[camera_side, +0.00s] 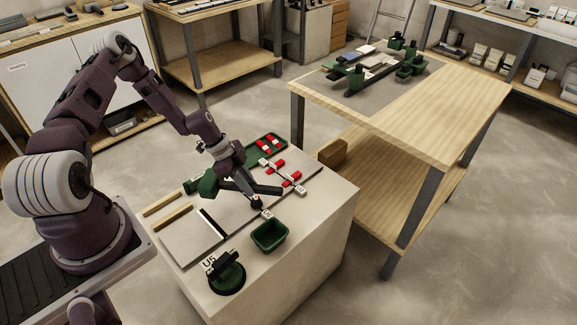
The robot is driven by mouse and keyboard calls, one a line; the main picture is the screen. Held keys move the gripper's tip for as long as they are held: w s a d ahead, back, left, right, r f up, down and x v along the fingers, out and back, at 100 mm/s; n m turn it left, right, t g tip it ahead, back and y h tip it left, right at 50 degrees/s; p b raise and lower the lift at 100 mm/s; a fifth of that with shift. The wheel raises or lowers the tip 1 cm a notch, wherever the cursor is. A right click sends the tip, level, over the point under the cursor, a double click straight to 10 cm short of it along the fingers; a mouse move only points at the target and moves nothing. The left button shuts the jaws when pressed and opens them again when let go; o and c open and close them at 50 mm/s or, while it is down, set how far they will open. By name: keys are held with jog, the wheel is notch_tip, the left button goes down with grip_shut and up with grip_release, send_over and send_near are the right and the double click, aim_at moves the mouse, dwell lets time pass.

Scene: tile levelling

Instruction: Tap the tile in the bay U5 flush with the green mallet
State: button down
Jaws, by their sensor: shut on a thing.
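My gripper (232,180) is shut on the green mallet (206,184), above the pale board on the cabinet top. The mallet's green body shows left of the fingers; the gripper partly hides the rest. The bay label U5 (209,263) stands near the cabinet's front edge, below and left of my gripper in the picture. Beside it is a round dark green holder (228,278) with a black piece on it. The tile in U5 cannot be made out clearly, nor whether it is flush. The mallet is well apart from the U5 label.
A green open bin (269,236) stands right of the board. A green tray (280,136) at the back holds red and white pieces; more red and white pieces (291,179) lie nearby. Wooden strips (168,203) lie at the left. A wooden table (450,120) stands behind right.

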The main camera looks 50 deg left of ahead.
jog(key=s+a+r+m+g+y, duration=0.1)
jog(key=s+r+m+g+y, duration=0.3)
jog(key=s+m, duration=1.05)
jog(key=s+r+m+g+h, duration=0.15)
jog(key=s+m+g, duration=0.55)
jog(key=s, duration=1.2)
notch_tip(320, 180, down, 10)
jog(key=m+t, duration=0.1)
jog(key=shift+a+r+t+y, duration=0.15)
jog(key=shift+r+t+y, duration=0.1)
jog(key=shift+t+y, duration=0.2)
jog(key=shift+s, duration=0.1)
notch_tip(320, 180, down, 4)
notch_tip(320, 180, up, 5)
jog(key=shift+f, duration=0.1)
